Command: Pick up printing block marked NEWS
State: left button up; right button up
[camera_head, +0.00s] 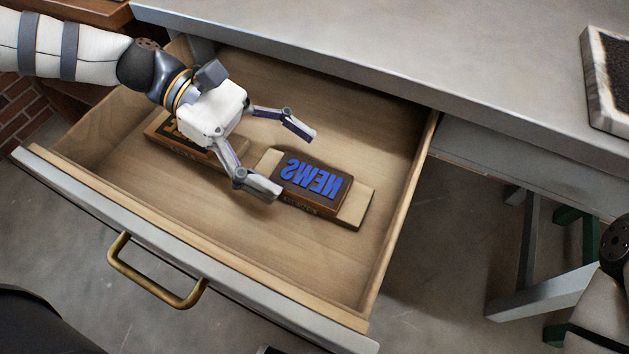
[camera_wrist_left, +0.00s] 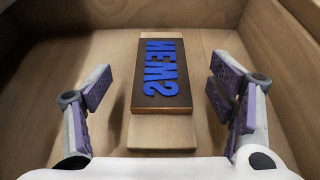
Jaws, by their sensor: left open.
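The printing block marked NEWS (camera_head: 312,178) is dark with raised blue mirrored letters. It rests on a pale wooden strip (camera_head: 354,208) inside the open drawer. My left gripper (camera_head: 295,162) is open and empty, its fingers pointing toward the block's near end in the head view. In the left wrist view the block (camera_wrist_left: 162,75) lies centred, beyond and between the two spread fingers (camera_wrist_left: 155,105), with no finger touching it. My right gripper is not in view.
A second block (camera_head: 185,140) with dark letters lies in the drawer, partly hidden under my left gripper. The drawer walls (camera_head: 405,215) surround both blocks. A brass handle (camera_head: 155,278) is on the drawer front. A grey tabletop (camera_head: 400,60) extends above the drawer's back.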

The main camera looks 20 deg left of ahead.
aim_at(313, 178)
pick_arm(q)
jog(key=x, duration=0.2)
jog(key=b+x, duration=0.1)
jog(key=x, duration=0.1)
jog(key=shift+s+d+f+b, duration=0.2)
jog(key=shift+f+b, duration=0.1)
jog(key=shift+f, duration=0.1)
jog(key=shift+d, duration=0.2)
jog(key=shift+w+r, duration=0.1)
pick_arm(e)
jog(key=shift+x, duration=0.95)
pick_arm(q)
jog(key=c, duration=1.4)
